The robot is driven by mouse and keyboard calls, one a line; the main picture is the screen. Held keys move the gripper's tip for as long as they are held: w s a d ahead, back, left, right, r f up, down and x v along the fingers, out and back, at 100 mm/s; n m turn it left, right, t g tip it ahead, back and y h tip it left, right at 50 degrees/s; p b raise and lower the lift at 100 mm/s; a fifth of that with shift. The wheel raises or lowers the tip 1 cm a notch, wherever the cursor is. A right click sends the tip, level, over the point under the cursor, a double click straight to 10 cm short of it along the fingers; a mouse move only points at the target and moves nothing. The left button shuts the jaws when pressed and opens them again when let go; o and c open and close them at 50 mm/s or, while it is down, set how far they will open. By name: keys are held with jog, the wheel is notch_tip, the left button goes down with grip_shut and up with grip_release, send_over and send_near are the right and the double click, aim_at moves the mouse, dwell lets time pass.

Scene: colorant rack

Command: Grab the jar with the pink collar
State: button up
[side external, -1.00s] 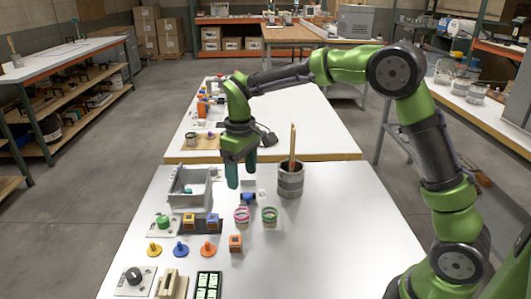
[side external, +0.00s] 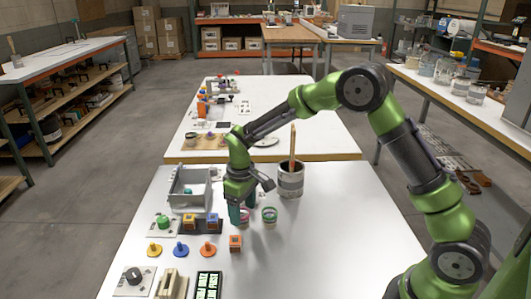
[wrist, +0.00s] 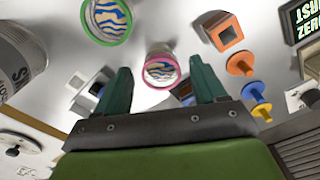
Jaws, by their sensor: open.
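The jar with the pink collar (wrist: 161,68) stands upright on the white table, with blue and tan wavy marks inside its rim. In the wrist view it shows between and beyond my two teal fingertips, with a gap at each side. In the side view the fingers partly hide the pink-collared jar (side external: 244,217). My gripper (side external: 242,207) is open, pointing down, with nothing held. A similar jar with a green collar (side external: 269,216) stands just to the right; its green collar (wrist: 107,20) is at the upper left of the wrist view.
A grey can (side external: 290,182) with a wooden stick stands behind the green-collared jar. A grey bin (side external: 190,185) and a dark block holder (side external: 202,226) are to the left. The table's right side is clear.

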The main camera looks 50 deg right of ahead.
aim_at(242, 216)
notch_tip(242, 216, down, 4)
jog(key=shift+w+r, duration=0.15)
jog(key=c, duration=1)
jog(key=shift+c, duration=0.2)
jog(key=shift+r, duration=0.15)
